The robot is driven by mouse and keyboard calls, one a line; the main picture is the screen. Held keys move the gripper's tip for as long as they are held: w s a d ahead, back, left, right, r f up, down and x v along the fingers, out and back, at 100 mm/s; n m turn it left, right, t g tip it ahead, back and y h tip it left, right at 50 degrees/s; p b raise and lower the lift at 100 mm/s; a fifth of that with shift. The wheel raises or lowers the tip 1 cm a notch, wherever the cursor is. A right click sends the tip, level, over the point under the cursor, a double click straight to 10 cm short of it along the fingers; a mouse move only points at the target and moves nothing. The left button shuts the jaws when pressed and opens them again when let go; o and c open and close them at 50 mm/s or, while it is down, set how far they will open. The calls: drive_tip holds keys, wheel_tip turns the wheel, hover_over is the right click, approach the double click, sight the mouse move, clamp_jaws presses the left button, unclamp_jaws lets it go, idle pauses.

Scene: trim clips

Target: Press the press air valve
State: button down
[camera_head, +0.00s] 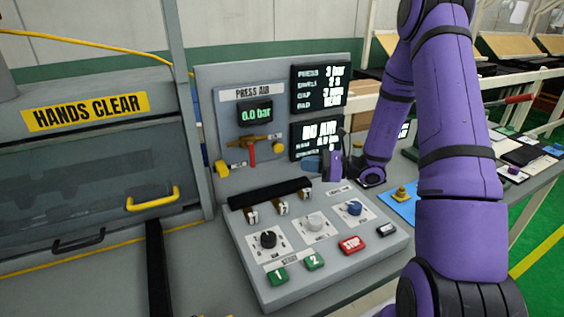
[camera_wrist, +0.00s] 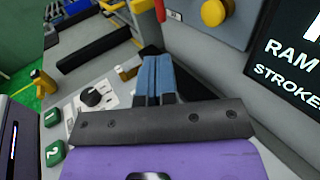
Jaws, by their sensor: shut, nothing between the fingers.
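The press air valve (camera_head: 250,143) is on the upright panel under the "PRESS AIR" label. It has a brass body and a red lever (camera_head: 252,157) that hangs downward. The red lever shows partly at the top edge of the wrist view (camera_wrist: 160,9). My gripper (camera_head: 308,163) is to the right of the valve and apart from it, in front of the panel and above the sloped console. In the wrist view its blue fingers (camera_wrist: 155,62) are together with nothing between them. The green display (camera_head: 256,114) above the valve reads 0.0 bar.
The sloped console (camera_head: 290,284) below carries dials, toggles, two green start buttons and a red stop button (camera_head: 352,245). Dark screens (camera_head: 321,88) stand beside the valve panel.

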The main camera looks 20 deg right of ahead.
drive_tip(key=x, duration=1.3)
drive_tip(key=shift+a, duration=0.2)
drive_tip(key=shift+w+a, duration=0.1)
drive_tip(key=shift+a+f+m+t+y, duration=0.3)
drive_tip(key=shift+m+t+y, duration=0.2)
drive_tip(key=shift+m+y, duration=0.2)
drive_tip(key=m+t+y, duration=0.2)
drive_tip(key=m+t, duration=0.1)
approach(254, 161)
drive_tip(key=s+r, duration=0.3)
drive_tip(key=r, duration=0.1)
drive_tip(key=shift+s+a, duration=0.1)
drive_tip(key=shift+s, duration=0.2)
idle(0.5)
idle(0.3)
drive_tip(key=shift+r, duration=0.1)
